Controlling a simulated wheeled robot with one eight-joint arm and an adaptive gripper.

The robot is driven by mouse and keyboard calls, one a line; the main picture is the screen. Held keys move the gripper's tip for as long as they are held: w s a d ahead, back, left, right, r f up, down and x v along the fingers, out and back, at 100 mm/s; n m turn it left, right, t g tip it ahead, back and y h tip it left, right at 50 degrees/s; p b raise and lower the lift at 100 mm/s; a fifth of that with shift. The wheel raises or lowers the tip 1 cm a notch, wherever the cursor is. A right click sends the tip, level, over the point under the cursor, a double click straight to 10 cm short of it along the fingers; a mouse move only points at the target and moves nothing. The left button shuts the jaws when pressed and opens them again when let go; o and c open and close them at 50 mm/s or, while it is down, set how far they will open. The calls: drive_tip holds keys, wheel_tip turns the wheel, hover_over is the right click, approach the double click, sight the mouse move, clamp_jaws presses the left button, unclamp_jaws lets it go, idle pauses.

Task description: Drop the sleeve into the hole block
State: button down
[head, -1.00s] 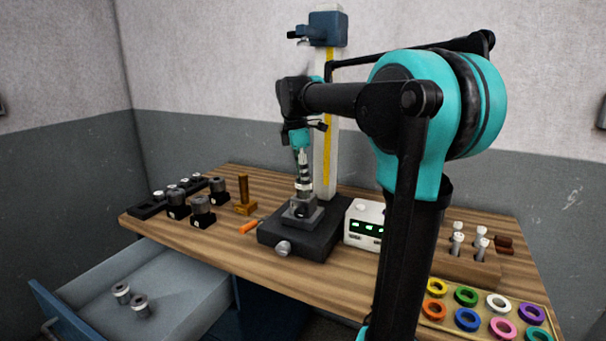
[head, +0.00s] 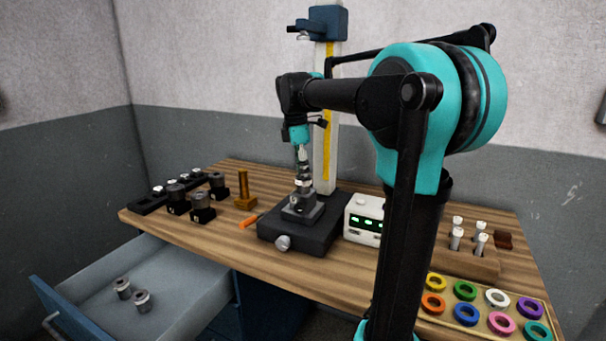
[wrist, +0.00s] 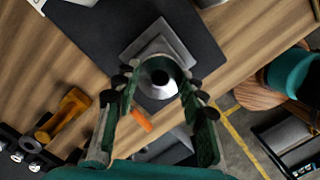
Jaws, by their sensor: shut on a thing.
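My gripper (wrist: 158,78) is shut on the sleeve (wrist: 159,73), a short silver ring with a dark opening, seen from above in the wrist view. In the head view my gripper (head: 302,165) points down over the hole block (head: 302,211), with the sleeve (head: 303,183) at its fingertips. The grey square hole block also shows in the wrist view (wrist: 147,45), behind the sleeve. It sits on a dark base plate. The sleeve hides the block's hole in the wrist view. I cannot tell whether the sleeve touches the block.
A white column (head: 325,150) stands close behind my gripper. A white box with green displays (head: 365,220) is to the right. An orange-handled tool (head: 250,220), a brass stand (head: 244,192) and dark holders (head: 203,209) are left. An open drawer (head: 185,285) juts out in front.

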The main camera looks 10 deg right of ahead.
drive_tip(key=shift+f, duration=1.15)
idle(0.4)
drive_tip(key=c, duration=0.8)
unclamp_jaws()
drive_tip(key=shift+a+r, duration=0.25)
drive_tip(key=shift+r, duration=1.6)
drive_tip(key=shift+a+r, duration=0.2)
drive_tip(key=shift+r, duration=1.65)
